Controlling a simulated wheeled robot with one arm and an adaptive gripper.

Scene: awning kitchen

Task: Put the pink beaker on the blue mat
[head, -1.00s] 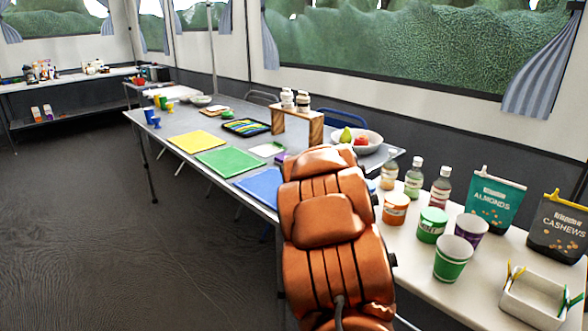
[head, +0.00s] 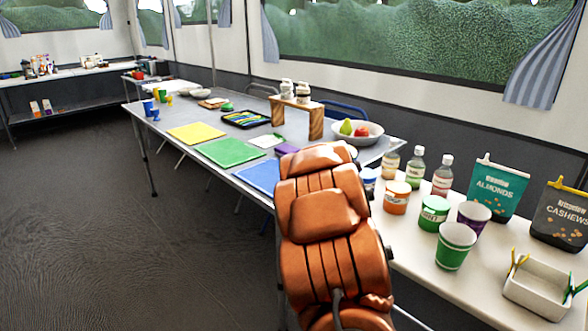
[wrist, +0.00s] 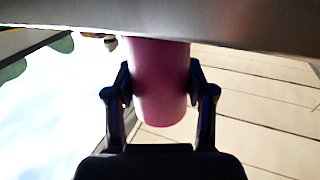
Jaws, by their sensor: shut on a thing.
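The pink beaker (wrist: 160,85) is between the two fingers of my gripper (wrist: 160,95) in the wrist view, and the fingers are shut on it from both sides. In the head view my orange padded arm hides the gripper and the beaker. The blue mat (head: 258,177) lies on the grey table, partly covered by my arm at its right. Its visible part is bare.
A green mat (head: 230,152) and a yellow mat (head: 195,133) lie left of the blue one. A wooden stand (head: 316,122) and a fruit bowl (head: 368,138) stand behind. Jars, bottles and a green cup (head: 455,246) crowd the white counter at right.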

